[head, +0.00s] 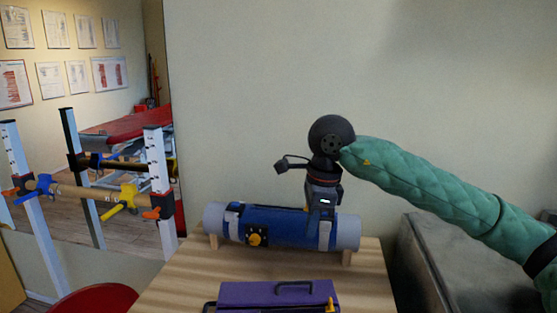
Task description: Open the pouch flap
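A blue wrap that looks like the pouch (280,222) lies around a grey roll (348,232) on a wooden table. A black patch with a yellow round piece (255,237) sits on its front left. Light strips show on the blue cover near its left and right ends. I cannot make out which part is the flap. My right gripper (321,212) points down at the right part of the blue cover, in front of or touching it. Its fingertips are too small to tell whether they are apart or hold anything. My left gripper is not in view.
The roll rests on wooden supports (347,257) on the table (185,280). A purple case (250,294) with a dark handle and a yellow piece lies at the near edge. A grey box-like piece (425,265) stands right of the table. A red round seat (95,302) is at the lower left.

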